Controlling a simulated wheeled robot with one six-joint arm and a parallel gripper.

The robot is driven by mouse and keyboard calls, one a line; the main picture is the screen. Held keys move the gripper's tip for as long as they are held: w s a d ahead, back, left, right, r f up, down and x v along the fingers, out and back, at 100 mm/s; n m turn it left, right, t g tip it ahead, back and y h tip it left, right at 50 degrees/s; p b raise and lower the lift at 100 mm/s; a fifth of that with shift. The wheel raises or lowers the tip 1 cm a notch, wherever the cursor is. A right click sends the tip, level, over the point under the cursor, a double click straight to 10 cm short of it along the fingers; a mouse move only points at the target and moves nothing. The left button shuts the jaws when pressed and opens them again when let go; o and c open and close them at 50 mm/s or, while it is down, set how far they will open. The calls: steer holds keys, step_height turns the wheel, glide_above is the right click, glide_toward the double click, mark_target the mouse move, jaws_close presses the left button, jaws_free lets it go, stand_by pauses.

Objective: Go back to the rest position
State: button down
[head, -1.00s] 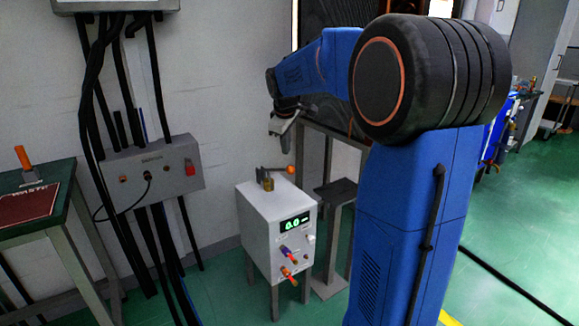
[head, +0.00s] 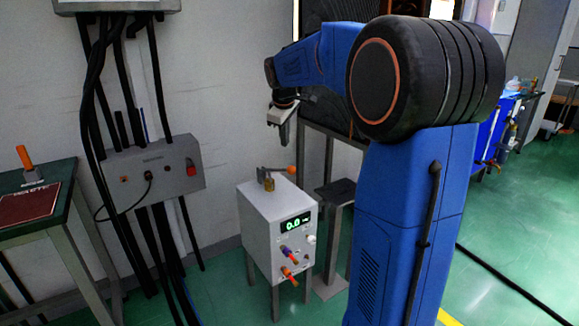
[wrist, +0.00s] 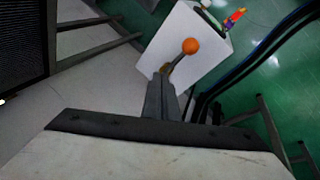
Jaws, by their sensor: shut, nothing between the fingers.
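My gripper (head: 285,143) hangs from the blue arm in the head view, pointing down above the white generator box (head: 262,228). It is shut and empty, and a gap shows between it and the box. In the wrist view the dark fingers of my gripper (wrist: 164,92) are together. Beyond them are the white box (wrist: 180,30) and an orange ball knob (wrist: 190,46) on a lever. In the head view the orange knob (head: 292,170) sits at the top of the box, by a small brass fitting (head: 268,184). The box display reads 0.0.
A grey wall box (head: 155,172) with a red button and black cables is left of the generator. A green table (head: 60,180) stands at far left. A dark stand (head: 336,190) and metal frame are right behind the generator. Green floor is open at right.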

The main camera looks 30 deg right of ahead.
steer(key=s+a+f+m+y, duration=0.1)
steer(key=s+a+m, duration=0.1)
steer(key=s+a, duration=0.6)
steer(key=s+a+f+m, duration=0.1)
steer(key=s+a, duration=0.3)
steer(key=s, duration=0.8)
steer(key=s+a+f+m, duration=0.1)
steer(key=s+a+f, duration=0.2)
steer(key=s, duration=0.6)
steer(key=s+a+f+m+y, duration=0.1)
steer(key=s+a+f+m, duration=0.1)
steer(key=s+f, duration=0.6)
steer(key=shift+s+a+t+y, duration=0.35)
steer(key=shift+s+a, duration=0.2)
steer(key=shift+s, duration=0.7)
steer(key=w+d+r+g, duration=0.1)
steer(key=w+d+r, duration=0.2)
steer(key=w+r, duration=0.5)
steer(key=w+d+r+g, duration=0.1)
steer(key=w+d+r, duration=0.25)
steer(key=w, duration=0.85)
steer(key=w+d+r+g, duration=0.1)
steer(key=w+d+r, duration=0.2)
steer(key=w+r, duration=0.45)
steer(key=w+d, duration=0.7)
steer(key=w, duration=0.6)
steer(key=shift+w+f+h, duration=0.15)
steer(key=shift+f+h, duration=0.1)
steer(key=shift+h, duration=0.2)
